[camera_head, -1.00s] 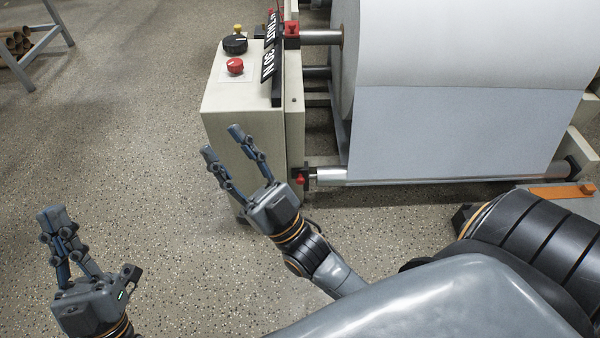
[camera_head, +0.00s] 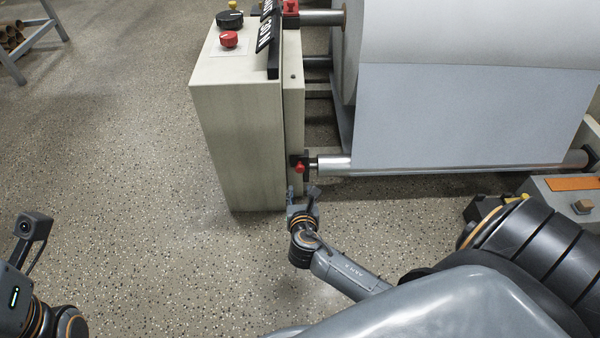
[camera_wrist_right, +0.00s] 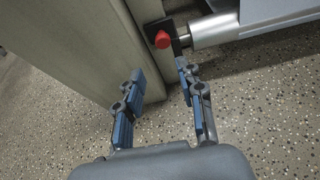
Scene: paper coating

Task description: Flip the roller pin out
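The roller pin (camera_head: 299,168) is a small red knob on a dark bracket at the left end of the lower metal roller (camera_head: 335,164). The right wrist view shows the red pin (camera_wrist_right: 162,39) beyond my fingertips, with the roller end (camera_wrist_right: 215,29) to its right. My right gripper (camera_head: 302,192) is just below the pin in the head view. In the wrist view its two fingers (camera_wrist_right: 160,71) are apart and empty, not touching the pin.
A beige machine cabinet (camera_head: 235,125) stands left of the pin, with a red button (camera_head: 229,39) and a black knob (camera_head: 230,19) on top. A large white paper roll (camera_head: 460,110) hangs right of it.

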